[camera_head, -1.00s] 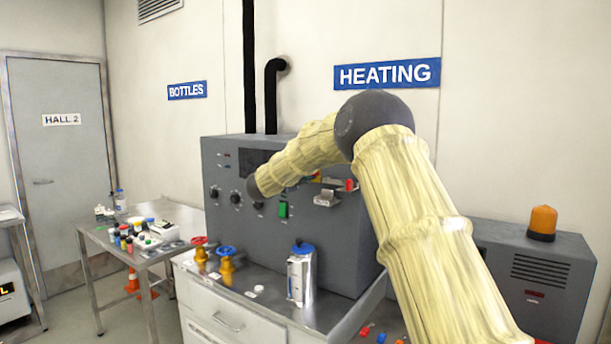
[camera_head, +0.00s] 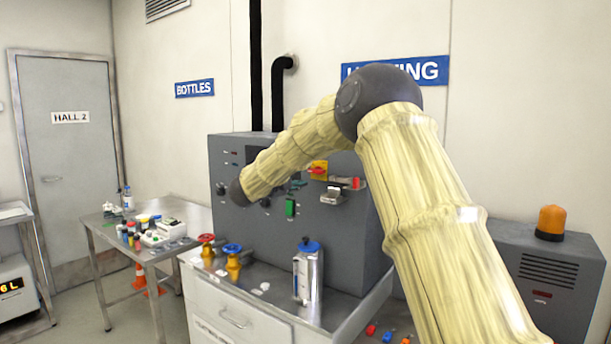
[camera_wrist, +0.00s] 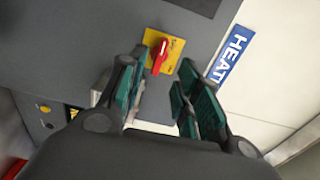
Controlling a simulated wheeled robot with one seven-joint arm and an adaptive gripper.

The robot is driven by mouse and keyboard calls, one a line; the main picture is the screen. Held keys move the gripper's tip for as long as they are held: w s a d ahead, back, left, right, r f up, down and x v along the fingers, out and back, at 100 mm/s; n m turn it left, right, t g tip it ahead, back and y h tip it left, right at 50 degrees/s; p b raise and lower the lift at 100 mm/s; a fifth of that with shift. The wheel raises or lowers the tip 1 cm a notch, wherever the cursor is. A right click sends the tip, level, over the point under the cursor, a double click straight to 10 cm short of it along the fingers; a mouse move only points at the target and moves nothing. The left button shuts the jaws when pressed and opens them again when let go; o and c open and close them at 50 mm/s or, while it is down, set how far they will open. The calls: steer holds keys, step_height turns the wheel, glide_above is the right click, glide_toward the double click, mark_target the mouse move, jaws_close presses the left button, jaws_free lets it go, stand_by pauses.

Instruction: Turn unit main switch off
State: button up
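The main switch is a red rotary handle (camera_wrist: 160,57) on a yellow plate (camera_wrist: 176,47), on the front of the grey unit. It also shows in the head view as a small red-and-yellow switch (camera_head: 318,169), right of my forearm. In the wrist view my gripper (camera_wrist: 158,76) is open, with teal-padded fingers on either side of the line to the handle. The handle appears beyond the fingertips, in the gap between them, with no visible contact.
A metal bracket with a red part (camera_head: 334,193) sits below the switch, beside a green switch (camera_head: 290,206). Red and blue valves (camera_head: 232,262) and a silver canister (camera_head: 308,272) stand on the counter. An orange beacon (camera_head: 551,222) tops the right box.

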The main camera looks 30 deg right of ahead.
steer(key=v, duration=0.3)
steer(key=shift+s+a, duration=0.1)
steer(key=shift+a, duration=0.2)
steer(key=shift+f, duration=0.1)
